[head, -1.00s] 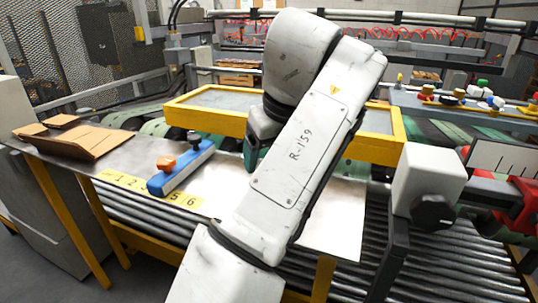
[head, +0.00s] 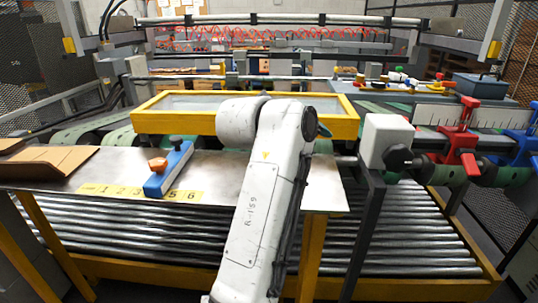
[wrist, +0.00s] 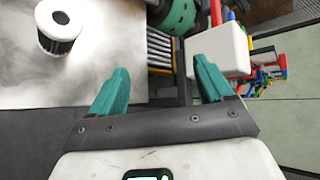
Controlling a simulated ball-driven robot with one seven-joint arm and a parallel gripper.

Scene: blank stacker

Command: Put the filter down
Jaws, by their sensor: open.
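The metal table also shows in the head view (head: 225,172), with a blue bar with an orange knob (head: 168,170) and brown cardboard (head: 50,158) on it. A yellow frame (head: 185,118) lies behind. A white block (head: 386,140) and red clamp (head: 458,140) stand right.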

